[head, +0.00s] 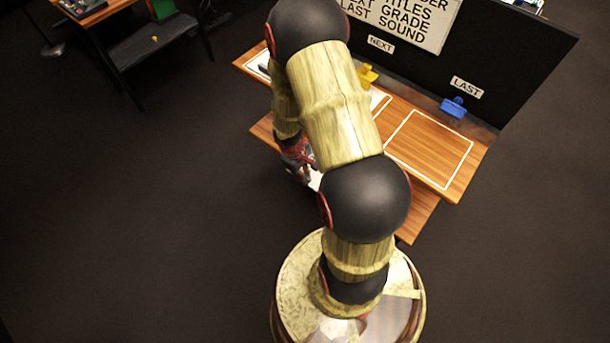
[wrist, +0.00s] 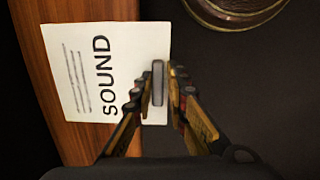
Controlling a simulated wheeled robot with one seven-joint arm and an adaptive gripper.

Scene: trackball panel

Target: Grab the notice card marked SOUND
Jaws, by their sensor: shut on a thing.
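The notice card marked SOUND (wrist: 85,70) is white with black print and shows in the wrist view over the wooden shelf edge. One end of the card reaches past the wood to my gripper (wrist: 158,85). My gripper's fingers are closed together at that end of the card, with the card's edge between them. In the head view, my arm hides most of my gripper (head: 305,172), and only a small white piece of the card (head: 315,181) shows beside it.
The wooden desk (head: 478,170) has white outlined areas and a lower shelf (head: 418,216). A black panel (head: 520,70) stands behind with NEXT and LAST labels. A yellow clip (head: 367,77) and a blue clip (head: 453,107) are near it. Open floor lies left.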

